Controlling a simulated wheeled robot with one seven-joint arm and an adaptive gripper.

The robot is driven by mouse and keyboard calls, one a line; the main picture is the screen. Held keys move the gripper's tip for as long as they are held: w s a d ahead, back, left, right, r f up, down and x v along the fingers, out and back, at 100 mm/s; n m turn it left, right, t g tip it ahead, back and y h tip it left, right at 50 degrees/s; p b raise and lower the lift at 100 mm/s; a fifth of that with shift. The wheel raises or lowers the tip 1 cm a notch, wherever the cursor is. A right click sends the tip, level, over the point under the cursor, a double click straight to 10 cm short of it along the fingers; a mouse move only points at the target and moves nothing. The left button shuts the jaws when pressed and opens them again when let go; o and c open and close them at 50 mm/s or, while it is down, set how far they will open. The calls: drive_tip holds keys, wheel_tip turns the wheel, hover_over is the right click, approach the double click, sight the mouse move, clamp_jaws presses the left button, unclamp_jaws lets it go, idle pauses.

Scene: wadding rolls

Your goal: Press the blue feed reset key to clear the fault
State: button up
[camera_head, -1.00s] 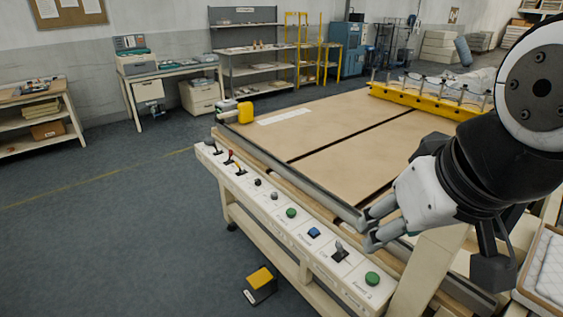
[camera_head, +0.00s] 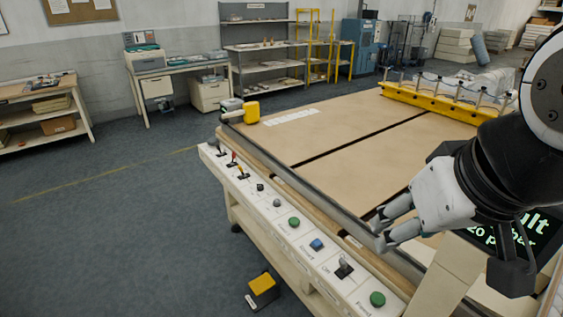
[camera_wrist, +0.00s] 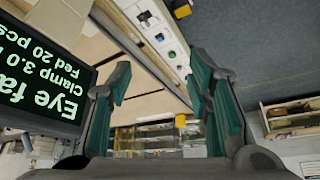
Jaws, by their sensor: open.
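The blue key (camera_head: 317,245) sits on the white control strip (camera_head: 262,203) along the table's near edge, between a green button (camera_head: 294,222) and a black lever switch (camera_head: 344,268). My gripper (camera_head: 380,233) is open and empty, to the right of the blue key and apparently above the strip's table-side edge, not touching the key. In the wrist view, my two fingers (camera_wrist: 161,88) stand apart, with the strip and a small blue key (camera_wrist: 160,37) beyond them. A dark screen (camera_head: 522,232) with green text is partly hidden behind my arm; upside down in the wrist view, it includes "Fed 20 pcs".
Another green button (camera_head: 377,299) is at the strip's near end; small levers (camera_head: 233,160) are at its far end. A yellow clamp bar (camera_head: 428,98) crosses the tan table (camera_head: 335,135). A yellow-topped pedal (camera_head: 262,286) lies on the floor. The floor to the left is open.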

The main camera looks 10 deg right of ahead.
drive_tip(key=shift+s+a+r, duration=0.1)
drive_tip(key=shift+s, duration=0.05)
clamp_jaws()
idle(1.2)
